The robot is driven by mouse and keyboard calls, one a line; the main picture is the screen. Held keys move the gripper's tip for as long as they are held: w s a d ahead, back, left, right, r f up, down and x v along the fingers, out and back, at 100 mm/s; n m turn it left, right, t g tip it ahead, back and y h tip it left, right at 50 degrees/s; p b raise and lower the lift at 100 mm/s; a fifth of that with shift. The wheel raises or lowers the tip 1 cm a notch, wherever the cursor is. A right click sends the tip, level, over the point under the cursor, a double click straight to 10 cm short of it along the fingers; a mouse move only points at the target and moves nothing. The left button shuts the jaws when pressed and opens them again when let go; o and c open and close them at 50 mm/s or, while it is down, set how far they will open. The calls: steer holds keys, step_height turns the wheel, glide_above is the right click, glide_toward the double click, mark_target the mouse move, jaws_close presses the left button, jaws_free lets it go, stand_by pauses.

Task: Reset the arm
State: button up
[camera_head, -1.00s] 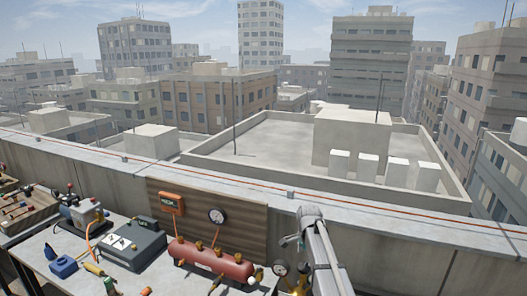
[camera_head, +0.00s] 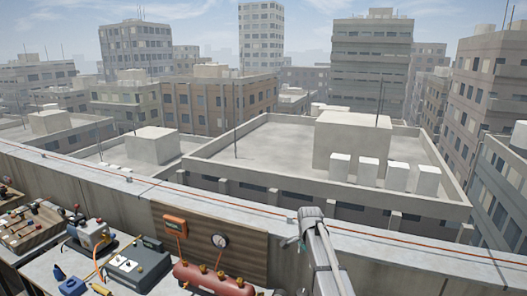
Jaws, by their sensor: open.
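My own grey arm (camera_head: 322,258) rises from the bottom edge, right of centre, and ends in a rounded joint (camera_head: 310,213) in front of the parapet. A small teal-edged part (camera_head: 290,241) sticks out to the left of that joint. I cannot make out my gripper's fingers; they do not show in this view. No held thing is visible.
A bench (camera_head: 40,268) at lower left bears a red tank (camera_head: 213,279), a dark case (camera_head: 138,263), a blue-grey device (camera_head: 92,235) and a parts tray (camera_head: 35,228). A backboard (camera_head: 250,250) holds a gauge (camera_head: 220,241) and an orange meter (camera_head: 175,226). A parapet (camera_head: 400,255) runs behind.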

steer(key=shift+r+p, duration=1.25)
steer(key=shift+r, duration=0.35)
steer(key=shift+r, duration=0.2)
steer(key=shift+r+p, duration=0.25)
steer(key=shift+p, duration=0.2)
